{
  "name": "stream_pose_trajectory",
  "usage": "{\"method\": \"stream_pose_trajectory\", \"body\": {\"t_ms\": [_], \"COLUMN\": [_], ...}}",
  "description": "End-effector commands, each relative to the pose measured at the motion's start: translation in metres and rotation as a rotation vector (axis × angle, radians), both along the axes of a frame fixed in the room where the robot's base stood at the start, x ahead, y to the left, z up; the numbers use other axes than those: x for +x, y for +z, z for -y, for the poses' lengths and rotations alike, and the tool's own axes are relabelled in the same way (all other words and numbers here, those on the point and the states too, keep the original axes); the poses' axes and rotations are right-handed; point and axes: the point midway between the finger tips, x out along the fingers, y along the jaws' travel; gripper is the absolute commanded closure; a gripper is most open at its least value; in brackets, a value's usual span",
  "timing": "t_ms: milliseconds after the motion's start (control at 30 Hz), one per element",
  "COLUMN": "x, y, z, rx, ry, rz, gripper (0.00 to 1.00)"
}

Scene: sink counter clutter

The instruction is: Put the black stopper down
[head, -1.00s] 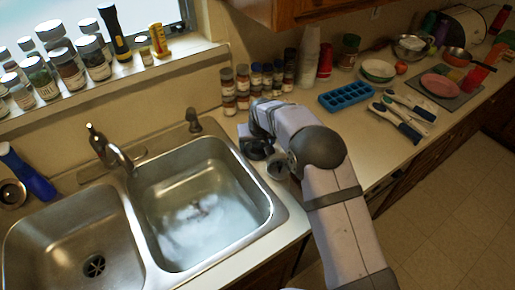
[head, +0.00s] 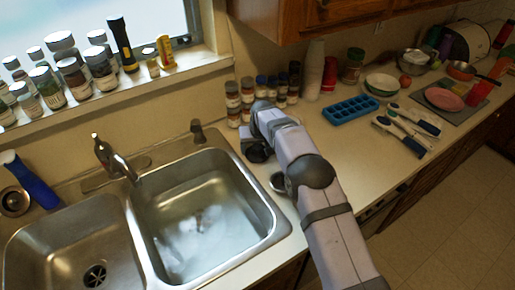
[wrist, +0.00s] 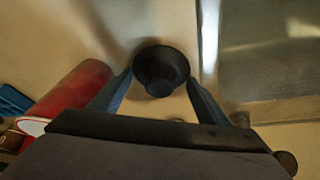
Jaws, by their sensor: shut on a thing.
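The black stopper (wrist: 160,68) shows in the wrist view between my two fingertips, with its round wide end and a narrower knob. My gripper (wrist: 158,88) is shut on it. In the head view my gripper (head: 257,150) is over the counter just right of the right sink basin, below the spice jars. My arm covers part of this spot, and I cannot tell whether the stopper touches the counter.
The right basin (head: 262,205) holds water; the left basin (head: 60,225) shows its drain. Spice jars (head: 233,95) and a blue ice tray (head: 350,109) stand behind. A red object (wrist: 75,92) shows left in the wrist view.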

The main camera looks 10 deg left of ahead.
Motion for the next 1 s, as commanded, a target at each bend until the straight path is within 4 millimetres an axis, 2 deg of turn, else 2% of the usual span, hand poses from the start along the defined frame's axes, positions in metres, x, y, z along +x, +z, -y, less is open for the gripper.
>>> {"method": "stream_pose_trajectory", "body": {"t_ms": [133, 167, 200, 233, 667, 1000], "x": [0.0, 0.0, 0.0, 0.0, -0.001, -0.012], "y": [0.0, 0.0, 0.0, 0.0, 0.003, 0.03], "z": [0.0, 0.0, 0.0, 0.0, 0.0, 0.004], "rx": [0.0, 0.0, 0.0, 0.0, 0.0, 0.0], "ry": [0.0, 0.0, 0.0, 0.0, 0.0, 0.001], "rz": [0.0, 0.0, 0.0, 0.0, 0.0, 0.002], "gripper": [0.52, 0.23, 0.13, 0.08, 0.08, 0.08]}}
